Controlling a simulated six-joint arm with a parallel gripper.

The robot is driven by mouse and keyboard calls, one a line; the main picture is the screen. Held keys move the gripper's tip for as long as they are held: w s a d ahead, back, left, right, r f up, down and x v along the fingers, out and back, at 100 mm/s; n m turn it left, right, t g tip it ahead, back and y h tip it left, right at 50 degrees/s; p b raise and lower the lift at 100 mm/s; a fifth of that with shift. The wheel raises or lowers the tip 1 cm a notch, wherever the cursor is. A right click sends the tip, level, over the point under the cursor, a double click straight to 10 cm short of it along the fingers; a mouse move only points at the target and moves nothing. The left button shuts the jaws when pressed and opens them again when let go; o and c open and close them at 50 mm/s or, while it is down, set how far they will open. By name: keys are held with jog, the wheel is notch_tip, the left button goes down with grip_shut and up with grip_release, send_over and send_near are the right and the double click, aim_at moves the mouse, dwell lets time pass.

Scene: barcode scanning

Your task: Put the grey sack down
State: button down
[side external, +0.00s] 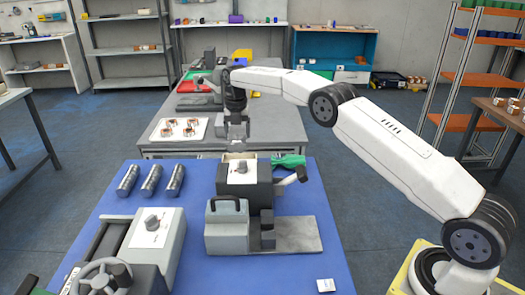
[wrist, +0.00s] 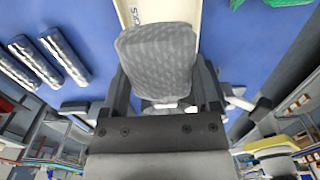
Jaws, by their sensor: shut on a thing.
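My gripper (side external: 236,128) hangs over the back of the blue-topped table, and it also shows in the wrist view (wrist: 160,80). It is shut on the grey sack (wrist: 157,58), a rounded, patterned grey bundle between its two fingers. In the side view the sack (side external: 237,145) is small and partly merges with the gripper. A cream-coloured container or board (wrist: 160,12) with partly hidden lettering lies beyond the sack in the wrist view. Its cream edge (side external: 240,157) shows just below the sack in the side view. I cannot tell whether they touch.
A dark grey machine with a knob (side external: 243,178) stands in front of the gripper. A green item (side external: 290,161) lies to its right. Several metal cylinders (side external: 151,180) lie to the left. The blue table (side external: 110,200) has bare room around them. A tray of copper-coloured parts (side external: 180,130) stands behind.

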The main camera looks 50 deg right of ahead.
jog(key=n, duration=0.1)
jog(key=f+n, duration=0.1)
jog(key=n, duration=0.1)
jog(key=w+n, duration=0.1)
jog(key=shift+w+a+f, duration=0.1)
jog(key=shift+f, duration=0.2)
jog(key=shift+n, duration=0.3)
jog(key=shift+f, duration=0.1)
jog(key=shift+f, duration=4.9)
jog(key=shift+f, duration=0.1)
grip_release()
notch_tip(320, 180, up, 12)
jog(key=shift+r, duration=0.1)
